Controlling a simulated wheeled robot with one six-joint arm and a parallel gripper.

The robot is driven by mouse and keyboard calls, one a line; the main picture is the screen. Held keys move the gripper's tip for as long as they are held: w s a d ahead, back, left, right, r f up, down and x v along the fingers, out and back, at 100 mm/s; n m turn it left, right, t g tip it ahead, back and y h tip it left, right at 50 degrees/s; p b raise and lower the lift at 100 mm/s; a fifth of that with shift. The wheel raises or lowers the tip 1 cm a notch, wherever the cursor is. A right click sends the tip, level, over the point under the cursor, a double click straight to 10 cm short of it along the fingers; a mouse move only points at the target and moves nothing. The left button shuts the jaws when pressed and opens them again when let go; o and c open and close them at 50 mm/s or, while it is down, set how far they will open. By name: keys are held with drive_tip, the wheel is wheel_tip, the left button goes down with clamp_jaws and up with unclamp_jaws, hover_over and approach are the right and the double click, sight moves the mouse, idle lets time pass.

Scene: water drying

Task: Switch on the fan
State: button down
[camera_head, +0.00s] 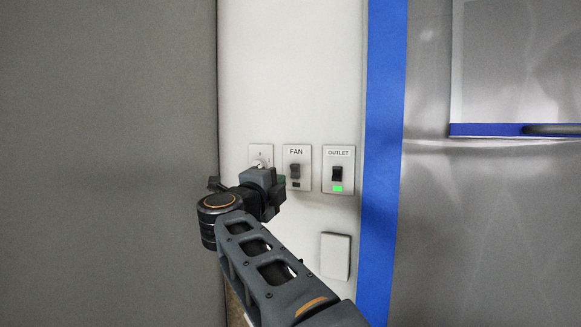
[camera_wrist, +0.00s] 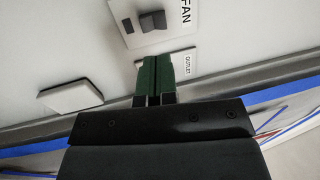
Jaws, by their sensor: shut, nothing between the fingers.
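The fan switch (camera_head: 296,171) is a dark rocker on a white plate labelled FAN, on the white wall panel. The small indicator (camera_head: 296,184) below the rocker is dark. In the wrist view the fan switch (camera_wrist: 152,21) is at the top, with its plate turned sideways and the label cut by the frame's edge. My gripper (camera_head: 281,182) is left of and below the fan switch in the head view. Its green fingers (camera_wrist: 154,62) are together with nothing between them. Whether they touch the wall cannot be told.
An OUTLET switch (camera_head: 337,173) with a lit green indicator is right of the fan switch; the fingers hide much of its plate in the wrist view. A third plate (camera_head: 257,151) at left is partly covered by my gripper. A blank white cover (camera_head: 335,256) is below. A blue strip (camera_head: 384,150) edges the panel.

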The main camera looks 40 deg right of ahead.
sight(295, 169)
drive_tip(key=p+x, duration=0.2)
drive_tip(key=x, duration=0.5)
drive_tip(key=shift+w+d, duration=0.2)
drive_tip(key=shift+d, duration=0.15)
